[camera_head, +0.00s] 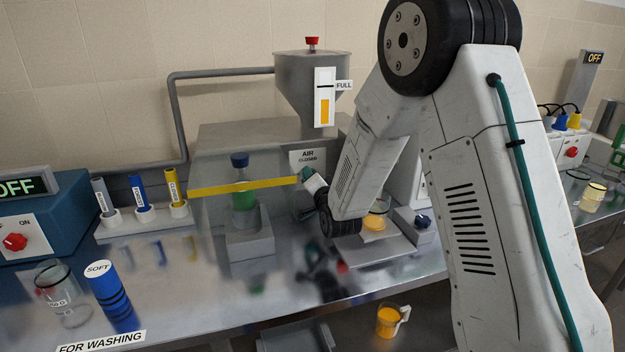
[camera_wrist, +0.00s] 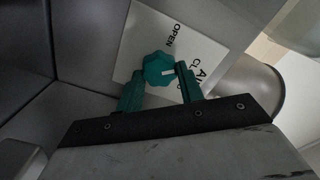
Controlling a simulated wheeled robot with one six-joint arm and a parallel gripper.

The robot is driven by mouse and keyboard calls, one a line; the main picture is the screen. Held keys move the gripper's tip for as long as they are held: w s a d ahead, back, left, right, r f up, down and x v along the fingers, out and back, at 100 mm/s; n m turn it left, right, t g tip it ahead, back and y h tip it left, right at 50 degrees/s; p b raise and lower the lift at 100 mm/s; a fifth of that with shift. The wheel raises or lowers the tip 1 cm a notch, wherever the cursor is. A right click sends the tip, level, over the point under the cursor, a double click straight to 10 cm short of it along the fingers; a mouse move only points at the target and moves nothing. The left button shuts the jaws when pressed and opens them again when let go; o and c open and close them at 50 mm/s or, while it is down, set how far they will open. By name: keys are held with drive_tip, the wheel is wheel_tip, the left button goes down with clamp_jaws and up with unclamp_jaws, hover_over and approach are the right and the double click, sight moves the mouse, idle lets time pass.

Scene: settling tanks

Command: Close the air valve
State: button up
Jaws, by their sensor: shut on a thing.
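The air valve is a teal scalloped knob (camera_wrist: 156,66) on a white plate (camera_wrist: 140,38) lettered "OPEN" and, partly covered, "AIR CL…". A short white mark shows on the knob's right side in the wrist view, towards the "CL…" lettering. My gripper (camera_wrist: 159,75) has its teal fingers on either side of the knob and is shut on it. In the head view, the AIR plate (camera_head: 307,157) is on the grey machine's front below the hopper. My gripper (camera_head: 308,181) is against that area, and the knob is hidden there.
A clear panel with a yellow stripe (camera_head: 235,187) stands just left of my gripper, before a blue-capped green bottle (camera_head: 243,200). An orange-filled beaker (camera_head: 376,217) stands close right of my wrist. The hopper (camera_head: 308,80) is above.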

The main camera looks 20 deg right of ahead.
drive_tip(key=o, duration=1)
drive_tip(key=shift+s, duration=0.15)
drive_tip(key=s, duration=0.7)
drive_tip(key=shift+s, duration=0.3)
